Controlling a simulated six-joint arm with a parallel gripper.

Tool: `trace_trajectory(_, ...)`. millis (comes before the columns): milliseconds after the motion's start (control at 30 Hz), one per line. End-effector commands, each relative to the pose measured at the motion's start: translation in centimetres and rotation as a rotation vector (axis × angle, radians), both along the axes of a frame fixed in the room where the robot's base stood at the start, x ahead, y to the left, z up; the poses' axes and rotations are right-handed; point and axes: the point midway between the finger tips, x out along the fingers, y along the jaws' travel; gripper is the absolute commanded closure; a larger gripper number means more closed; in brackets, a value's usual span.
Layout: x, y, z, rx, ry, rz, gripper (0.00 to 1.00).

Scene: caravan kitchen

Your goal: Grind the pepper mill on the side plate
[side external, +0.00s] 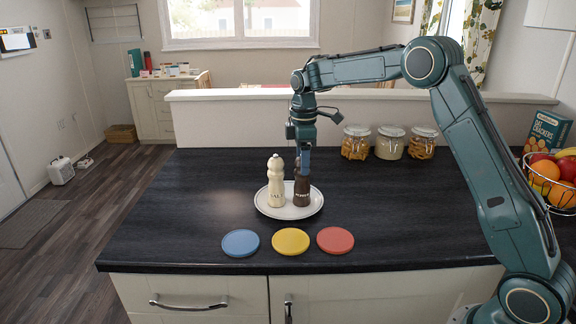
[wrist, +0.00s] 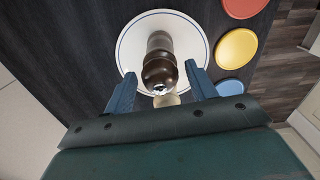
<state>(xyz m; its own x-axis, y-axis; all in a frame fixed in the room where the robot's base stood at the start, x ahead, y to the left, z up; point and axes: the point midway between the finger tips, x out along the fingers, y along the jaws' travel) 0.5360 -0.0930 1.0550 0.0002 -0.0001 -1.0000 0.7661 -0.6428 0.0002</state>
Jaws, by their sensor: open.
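A dark brown pepper mill (side external: 301,187) stands upright on the right part of a white side plate (side external: 288,212). A cream mill (side external: 275,183) with dark lettering stands left of it on the same plate. My gripper (side external: 303,168) points down at the top of the dark mill. In the wrist view my gripper (wrist: 161,72) is open, with one blue finger on each side of the dark mill's (wrist: 160,68) head and gaps visible. The cream mill (wrist: 168,100) shows only in part behind the dark one. In the side view the fingers partly hide the dark mill's top.
Blue (side external: 241,243), yellow (side external: 291,241) and red (side external: 335,240) discs lie in front of the plate. Jars (side external: 390,143) stand along the back ledge. A fruit basket (side external: 553,184) and a cracker box (side external: 545,131) are at the right. The counter left of the plate is clear.

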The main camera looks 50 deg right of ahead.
Motion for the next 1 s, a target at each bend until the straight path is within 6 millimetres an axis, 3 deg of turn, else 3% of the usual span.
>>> trace_trajectory(33, 0.00, 0.00, 0.00, 0.000, 0.000, 0.000, 0.50)
trace_trajectory(200, 0.00, 0.00, 0.01, 0.000, 0.000, 0.000, 0.78)
trace_trajectory(767, -0.01, 0.01, -0.15, 0.001, 0.001, -0.001, 0.79)
trace_trajectory(1000, -0.01, 0.01, -0.21, 0.000, 0.001, -0.088, 0.79)
